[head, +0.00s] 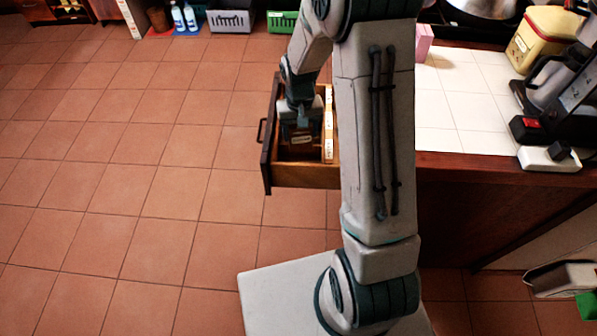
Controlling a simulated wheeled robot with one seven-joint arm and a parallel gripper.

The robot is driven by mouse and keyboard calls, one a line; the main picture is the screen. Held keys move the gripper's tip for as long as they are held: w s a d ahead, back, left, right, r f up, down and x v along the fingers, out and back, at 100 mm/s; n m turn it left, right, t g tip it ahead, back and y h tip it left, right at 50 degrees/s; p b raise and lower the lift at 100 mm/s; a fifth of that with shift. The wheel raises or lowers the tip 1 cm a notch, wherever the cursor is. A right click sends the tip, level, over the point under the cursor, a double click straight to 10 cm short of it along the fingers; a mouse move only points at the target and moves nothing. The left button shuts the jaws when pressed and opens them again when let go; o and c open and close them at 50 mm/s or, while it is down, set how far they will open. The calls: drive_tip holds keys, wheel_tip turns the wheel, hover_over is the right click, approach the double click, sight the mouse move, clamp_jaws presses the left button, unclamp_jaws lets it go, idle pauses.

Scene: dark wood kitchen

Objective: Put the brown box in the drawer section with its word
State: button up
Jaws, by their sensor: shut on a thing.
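An open wooden drawer (305,177) sticks out to the left from under the white-tiled counter. Its dark front with a handle faces left. A pale strip with small marks (329,125) runs along the inside of the drawer; I cannot read any words on it. My gripper (301,136) points down into the drawer's opening, left of that strip. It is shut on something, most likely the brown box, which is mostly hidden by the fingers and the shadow. I cannot tell whether the held thing touches the drawer floor. My arm hides the drawer's right part.
The white-tiled counter (462,118) holds a yellow container (543,40), a pink box (424,41), a coffee machine (565,100) and a white power strip (548,159). Grey (230,21) and green (282,21) crates and bottles stand at the back. The tiled floor left of the drawer is clear.

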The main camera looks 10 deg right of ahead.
drive_tip(key=shift+w+a+f+m+b, duration=0.1)
drive_tip(key=shift+f+m+b, duration=0.4)
drive_tip(key=shift+b, duration=1.45)
drive_tip(key=shift+w+a+f+m+b, duration=0.1)
drive_tip(key=shift+f+m+b, duration=0.35)
drive_tip(key=shift+b, duration=1.45)
drive_tip(key=b, duration=0.2)
drive_tip(key=shift+s+f+b, duration=0.1)
drive_tip(key=shift+b, duration=0.2)
drive_tip(key=shift+s+m+b, duration=0.1)
drive_tip(key=shift+m+b, duration=0.15)
drive_tip(key=shift+b, duration=0.25)
wheel_tip(320, 180, down, 9)
drive_tip(key=shift+f+b, duration=0.2)
drive_tip(key=shift+b, duration=0.6)
drive_tip(key=shift+f, duration=0.1)
drive_tip(key=shift+f, duration=0.15)
drive_tip(key=o, duration=1)
drive_tip(key=shift+o, duration=0.2)
